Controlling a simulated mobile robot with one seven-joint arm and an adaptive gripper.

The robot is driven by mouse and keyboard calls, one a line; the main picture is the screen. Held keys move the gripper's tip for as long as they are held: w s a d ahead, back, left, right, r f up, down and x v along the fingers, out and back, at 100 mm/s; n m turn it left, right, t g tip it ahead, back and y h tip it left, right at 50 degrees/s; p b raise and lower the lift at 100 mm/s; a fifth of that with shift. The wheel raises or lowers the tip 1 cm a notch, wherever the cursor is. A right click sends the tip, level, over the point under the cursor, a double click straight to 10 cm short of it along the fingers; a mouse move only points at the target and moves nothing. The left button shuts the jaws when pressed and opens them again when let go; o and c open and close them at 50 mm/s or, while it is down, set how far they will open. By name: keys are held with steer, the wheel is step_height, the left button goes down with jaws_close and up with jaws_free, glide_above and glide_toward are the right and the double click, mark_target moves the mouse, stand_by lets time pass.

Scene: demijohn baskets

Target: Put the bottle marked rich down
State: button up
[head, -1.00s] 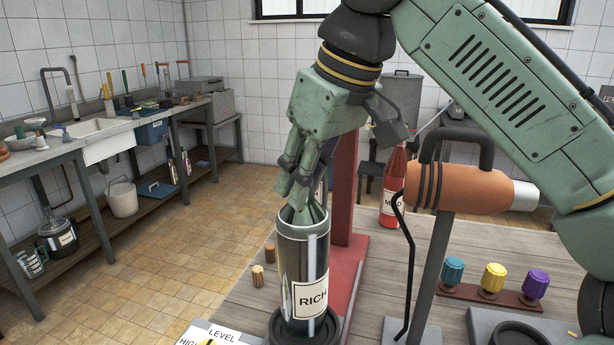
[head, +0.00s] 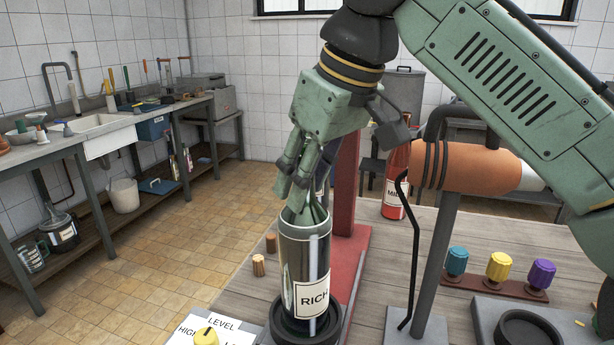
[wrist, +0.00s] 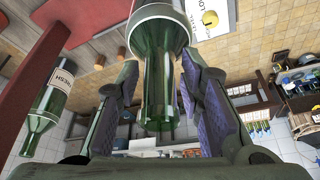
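The bottle's base is at a round black ring holder (head: 274,326). I cannot tell whether the base rests in it or hangs just above. Part of the neck is hidden by my fingers in the head view.
A red bottle (head: 397,165) stands behind, beside a red post (head: 345,185). A FRESH bottle (wrist: 47,112) shows in the wrist view. An orange cylinder (head: 470,167) on a grey stand is close on the right. Two corks (head: 259,265) and a LEVEL dial plate (head: 221,325) lie left.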

steer(key=shift+o, duration=0.8)
steer(key=shift+r, duration=0.35)
steer(key=p+v, duration=0.3)
steer(key=v, duration=0.8)
steer(key=shift+s+r, duration=0.2)
steer(key=shift+r, duration=0.05)
steer(key=shift+d, duration=0.1)
